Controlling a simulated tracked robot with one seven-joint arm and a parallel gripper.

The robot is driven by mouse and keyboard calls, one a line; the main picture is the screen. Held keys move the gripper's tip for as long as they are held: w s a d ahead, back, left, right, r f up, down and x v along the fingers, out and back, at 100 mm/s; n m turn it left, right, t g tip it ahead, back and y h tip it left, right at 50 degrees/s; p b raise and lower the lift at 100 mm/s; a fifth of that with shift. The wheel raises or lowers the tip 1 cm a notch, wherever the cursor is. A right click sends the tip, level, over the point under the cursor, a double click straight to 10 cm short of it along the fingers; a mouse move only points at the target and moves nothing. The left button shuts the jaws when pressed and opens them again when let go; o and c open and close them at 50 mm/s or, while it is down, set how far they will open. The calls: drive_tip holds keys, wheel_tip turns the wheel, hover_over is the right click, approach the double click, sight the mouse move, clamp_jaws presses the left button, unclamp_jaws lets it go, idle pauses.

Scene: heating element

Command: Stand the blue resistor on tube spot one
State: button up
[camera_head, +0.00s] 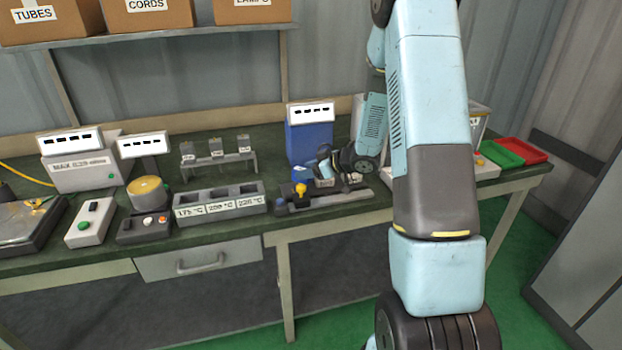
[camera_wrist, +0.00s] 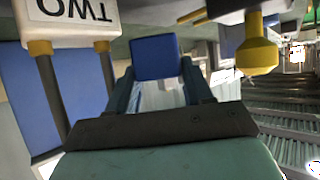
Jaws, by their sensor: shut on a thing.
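The blue resistor (camera_wrist: 155,57) is a small blue block at the tips of my gripper (camera_wrist: 157,82) in the wrist view. My gripper is shut on it, with one finger on each side. In the head view my gripper (camera_head: 325,168) is low over the bench, in front of a blue box. A small blue piece (camera_head: 301,173) beside it appears to be the resistor. A white label reading TWO (camera_wrist: 75,12) shows upside down at the upper left of the wrist view, on two yellow-collared posts. I cannot make out a spot marked one.
A blue box (camera_head: 308,142) stands behind my gripper. A yellow knob (camera_head: 300,189) is close by and shows in the wrist view (camera_wrist: 257,55). A grey temperature block (camera_head: 219,203) is to the left. Green (camera_head: 501,152) and red (camera_head: 522,149) trays lie at the right.

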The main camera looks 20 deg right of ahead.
drive_tip(key=shift+f, duration=1.6)
drive_tip(key=o, duration=1.1)
